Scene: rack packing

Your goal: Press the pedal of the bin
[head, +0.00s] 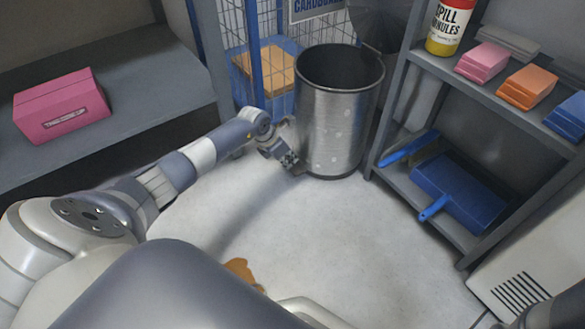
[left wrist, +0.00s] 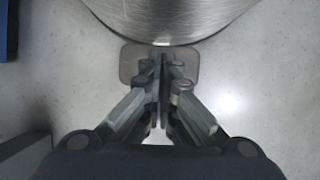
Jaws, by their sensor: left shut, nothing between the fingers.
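The bin (head: 335,125) is a tall brushed-metal cylinder on the floor. Its dark top is open, and a dark lid-like shape (head: 383,25) stands tilted up behind the rim. Its curved wall (left wrist: 170,18) fills the top of the left wrist view. The pedal (left wrist: 129,64) is a grey rounded plate jutting from the bin's base. My left gripper (head: 296,168) is shut and empty, low at the front left of the bin. In the left wrist view its fingertips (left wrist: 161,60) lie over the middle of the pedal. I cannot tell whether they touch it. My right gripper is not visible.
A shelf (head: 405,182) with a blue dustpan (head: 460,190), sponge-like blocks and a spill granules tub (head: 448,25) stands close right of the bin. A wire cage (head: 265,50) is behind left. A pink box (head: 60,104) sits on the left shelf. The floor in front is mostly clear.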

